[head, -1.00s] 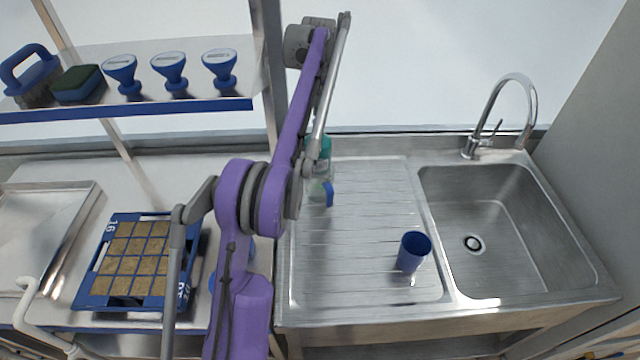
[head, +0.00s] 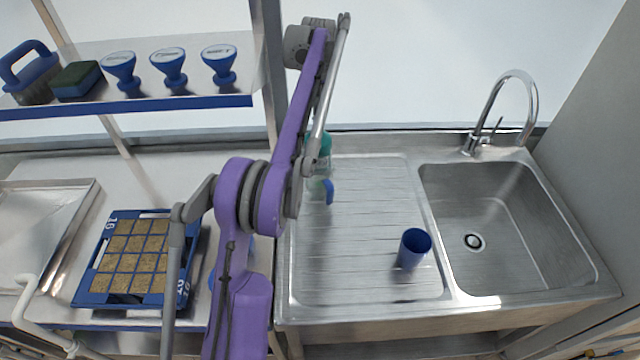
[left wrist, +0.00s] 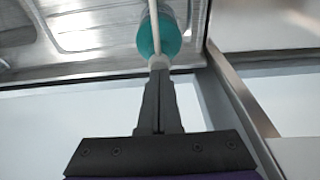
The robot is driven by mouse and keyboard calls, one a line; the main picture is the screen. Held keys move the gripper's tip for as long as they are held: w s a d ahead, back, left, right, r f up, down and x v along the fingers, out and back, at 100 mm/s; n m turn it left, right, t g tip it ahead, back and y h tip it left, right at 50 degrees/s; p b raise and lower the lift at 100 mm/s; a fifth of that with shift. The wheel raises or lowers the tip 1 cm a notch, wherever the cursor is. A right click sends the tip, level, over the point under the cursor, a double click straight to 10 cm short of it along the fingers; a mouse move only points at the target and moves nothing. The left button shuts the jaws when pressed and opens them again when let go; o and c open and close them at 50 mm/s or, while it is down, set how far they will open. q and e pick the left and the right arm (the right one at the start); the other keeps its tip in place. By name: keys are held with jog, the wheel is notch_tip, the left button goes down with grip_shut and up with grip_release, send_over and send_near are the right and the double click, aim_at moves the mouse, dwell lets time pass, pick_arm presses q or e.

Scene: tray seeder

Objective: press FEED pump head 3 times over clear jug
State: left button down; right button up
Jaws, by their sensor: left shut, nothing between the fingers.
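The FEED pump bottle, with a teal top (head: 324,144), stands at the back left of the draining board, partly hidden by my left arm. A clear jug with a blue handle (head: 328,190) is just in front of it, also partly hidden. In the left wrist view, my left gripper (left wrist: 158,66) is shut and empty. Its tips are at the near end of a white pump head (left wrist: 154,28) that lies across the teal top (left wrist: 167,38); I cannot tell whether they touch. The left fingers are hidden in the head view. My right gripper is not in view.
A blue cup (head: 414,248) stands on the draining board (head: 365,285), left of the sink basin (head: 480,270). A blue seed tray (head: 95,299) sits on the left bench. A shelf (head: 200,105) above holds a brush, a sponge and several blue-based tools. The board's middle is clear.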

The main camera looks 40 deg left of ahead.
pick_arm(q)
jog(key=shift+f+b, duration=0.3)
jog(key=shift+f, duration=0.7)
jog(key=shift+r, duration=0.2)
jog(key=shift+r+p, duration=0.8)
jog(key=shift+r, duration=0.55)
jog(key=shift+f, duration=0.2)
